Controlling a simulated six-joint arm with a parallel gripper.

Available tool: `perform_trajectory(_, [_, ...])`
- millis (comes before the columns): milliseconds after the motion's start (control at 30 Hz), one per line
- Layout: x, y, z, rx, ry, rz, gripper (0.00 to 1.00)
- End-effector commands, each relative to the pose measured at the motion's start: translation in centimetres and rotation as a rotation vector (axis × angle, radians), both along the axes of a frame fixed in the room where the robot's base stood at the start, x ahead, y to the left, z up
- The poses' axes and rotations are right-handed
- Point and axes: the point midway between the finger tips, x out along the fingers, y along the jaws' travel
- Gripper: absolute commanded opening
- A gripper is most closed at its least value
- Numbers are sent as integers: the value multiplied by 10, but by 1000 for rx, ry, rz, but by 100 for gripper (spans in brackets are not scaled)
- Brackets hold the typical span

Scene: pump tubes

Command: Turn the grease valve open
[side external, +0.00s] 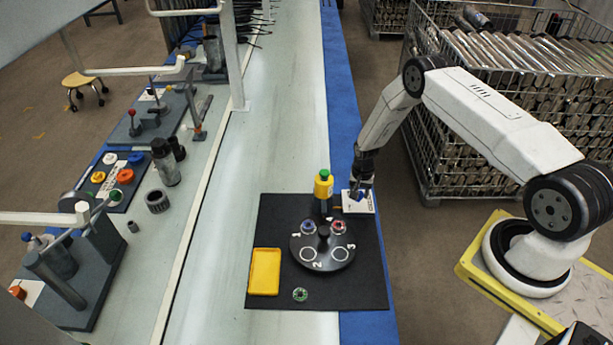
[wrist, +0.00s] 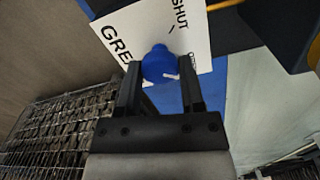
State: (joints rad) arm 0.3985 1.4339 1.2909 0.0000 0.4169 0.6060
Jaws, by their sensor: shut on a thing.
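The grease valve is a round blue knob (wrist: 158,64) on a white plate (wrist: 121,22). The plate carries black lettering: "GRE", "SHUT", and a smaller, partly hidden word starting with O. My gripper (wrist: 160,80) is shut on the knob, one finger on each side. In the side external view my gripper (side external: 362,188) comes down from above over the white plate (side external: 368,207), at the black mat's back right corner. There the knob is mostly hidden by the fingers.
A yellow bottle with a green cap (side external: 323,184) stands just left of the plate. A black numbered turntable (side external: 322,262), a yellow tray (side external: 265,272) and a small green ring (side external: 300,294) are on the mat (side external: 365,285). A wire crate of metal tubes (side external: 520,60) stands behind.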

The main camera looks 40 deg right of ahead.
Motion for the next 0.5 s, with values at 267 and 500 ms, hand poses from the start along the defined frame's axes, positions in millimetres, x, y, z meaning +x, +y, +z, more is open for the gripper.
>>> perform_trajectory(267, [0, 0, 0, 0, 0, -147, 0])
perform_trajectory(500, [0, 0, 0, 0, 0, -189, 0])
